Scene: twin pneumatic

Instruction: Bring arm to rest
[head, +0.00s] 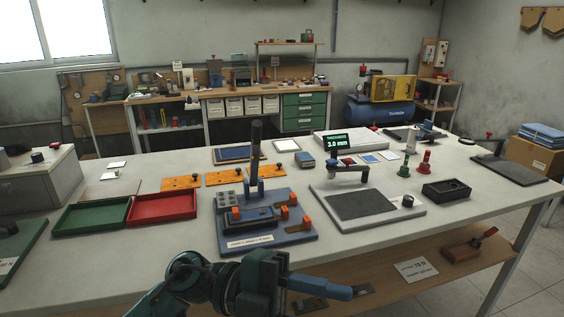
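My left arm (200,283) comes in low from the left in the head view, in front of the table's front edge. It bends and points right, ending in a dark wrist block and a blue end part (318,287). The fingertips cannot be made out, so I cannot tell whether it is open or shut, and I see no held object clearly. My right gripper is not in view. A blue fixture (262,238) with orange blocks and a tall upright black handle (256,150) stands on the table just beyond my arm.
The white table (385,248) holds a green tray (90,217), a red tray (162,205), orange plates (226,177), a measuring stand with a dark plate (361,204), a display reading 3.0 mm (336,145) and a black box (446,190). A wooden shelf (420,270) lies below the front edge.

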